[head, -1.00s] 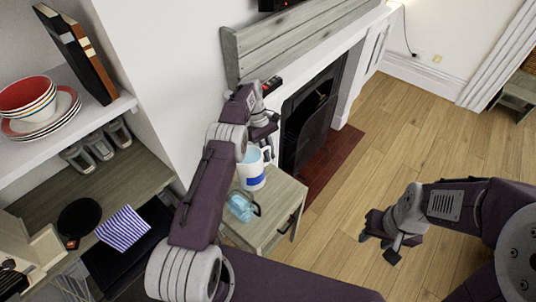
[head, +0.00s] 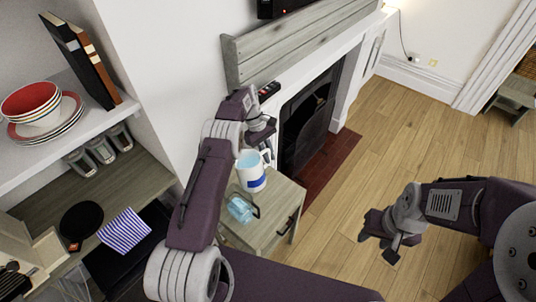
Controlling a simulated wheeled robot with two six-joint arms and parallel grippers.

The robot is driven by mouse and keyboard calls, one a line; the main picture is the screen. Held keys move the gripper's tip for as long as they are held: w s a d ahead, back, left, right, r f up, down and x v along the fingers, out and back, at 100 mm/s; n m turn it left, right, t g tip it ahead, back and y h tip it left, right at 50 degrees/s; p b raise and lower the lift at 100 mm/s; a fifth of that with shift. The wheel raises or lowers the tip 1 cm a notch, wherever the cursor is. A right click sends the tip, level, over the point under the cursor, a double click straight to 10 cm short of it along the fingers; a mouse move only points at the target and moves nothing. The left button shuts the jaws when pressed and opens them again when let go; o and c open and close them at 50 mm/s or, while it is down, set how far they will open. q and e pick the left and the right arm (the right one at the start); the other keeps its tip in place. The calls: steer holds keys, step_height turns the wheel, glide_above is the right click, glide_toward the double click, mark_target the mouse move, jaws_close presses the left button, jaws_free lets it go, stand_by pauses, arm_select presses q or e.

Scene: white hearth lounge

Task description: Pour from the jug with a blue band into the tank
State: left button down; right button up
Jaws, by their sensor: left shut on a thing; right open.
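The white jug with a blue band (head: 251,173) is held above or beside the small wooden cabinet, its open top showing pale blue inside. It looks slightly tilted. My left gripper (head: 266,143) is shut on the jug at its handle side, and the fingertips are partly hidden. The tank (head: 241,209), a translucent light-blue vessel with a dark handle, stands on the cabinet top just below the jug in the picture. No stream shows between them. My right gripper (head: 378,236) is open and empty over the floor at the right.
The small cabinet (head: 270,222) stands beside the fireplace (head: 308,120). Shelves at the left hold bowls and plates (head: 40,110), books (head: 85,60) and several grey containers (head: 101,149). A striped cloth (head: 124,230) lies lower left. The wooden floor at the right is open.

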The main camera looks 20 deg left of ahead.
arm_select(q)
steer(key=shift+w+r+p, duration=0.1)
steer(key=shift+r+p, duration=0.1)
steer(key=shift+p, duration=0.2)
step_height(320, 180, down, 3)
steer(key=t+h+b, duration=0.1)
steer(key=t+h, duration=0.1)
steer(key=t, duration=0.1)
steer(key=m+t+h+b, duration=0.1)
steer(key=t, duration=0.1)
steer(key=shift+w+d+f+t+h, duration=0.15)
steer(key=shift+t+h, duration=0.25)
steer(key=shift+m, duration=0.3)
stand_by(2.6)
